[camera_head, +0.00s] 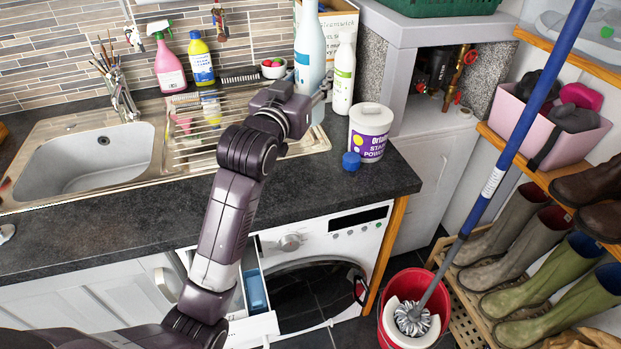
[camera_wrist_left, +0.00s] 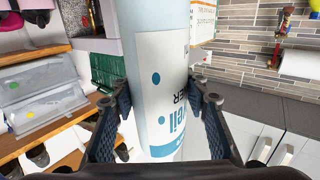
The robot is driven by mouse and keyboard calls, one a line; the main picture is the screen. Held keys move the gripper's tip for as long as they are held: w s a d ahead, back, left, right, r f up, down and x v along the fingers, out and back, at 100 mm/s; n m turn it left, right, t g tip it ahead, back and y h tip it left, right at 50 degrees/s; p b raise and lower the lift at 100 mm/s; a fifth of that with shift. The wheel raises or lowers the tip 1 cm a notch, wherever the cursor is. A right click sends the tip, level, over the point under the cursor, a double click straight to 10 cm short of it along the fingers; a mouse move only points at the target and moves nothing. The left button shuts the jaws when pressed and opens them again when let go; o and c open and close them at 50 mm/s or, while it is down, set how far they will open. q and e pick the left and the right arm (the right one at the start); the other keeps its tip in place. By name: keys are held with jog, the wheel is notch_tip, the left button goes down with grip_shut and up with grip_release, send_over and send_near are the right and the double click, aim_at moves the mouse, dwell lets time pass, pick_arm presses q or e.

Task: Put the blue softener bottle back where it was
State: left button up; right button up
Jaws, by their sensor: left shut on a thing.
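The pale blue softener bottle (camera_head: 310,45) is at the back of the counter, roughly upright, in front of a cardboard box and beside a white bottle with a green label. My left gripper (camera_head: 321,92) reaches it across the draining board and is shut on its lower part. In the left wrist view the bottle (camera_wrist_left: 165,75) stands between the two fingers (camera_wrist_left: 163,100), with its white label facing me. I cannot tell whether its base touches the counter. A blue cap (camera_head: 351,161) lies on the counter. My right gripper is out of view.
A white tub (camera_head: 369,133) and the white bottle (camera_head: 343,75) stand close to the right. A pink spray bottle (camera_head: 169,68) and yellow bottle (camera_head: 201,60) stand behind the draining board (camera_head: 185,130). The washing machine's drawer (camera_head: 256,325) is open below. The front counter is clear.

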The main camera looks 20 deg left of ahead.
pick_arm(q)
jog(key=shift+w+r, duration=0.2)
jog(key=shift+f+p, duration=0.5)
jog(key=shift+f, duration=9.3)
jog(key=o, duration=1.5)
jog(key=shift+f, duration=0.2)
jog(key=shift+c, duration=0.2)
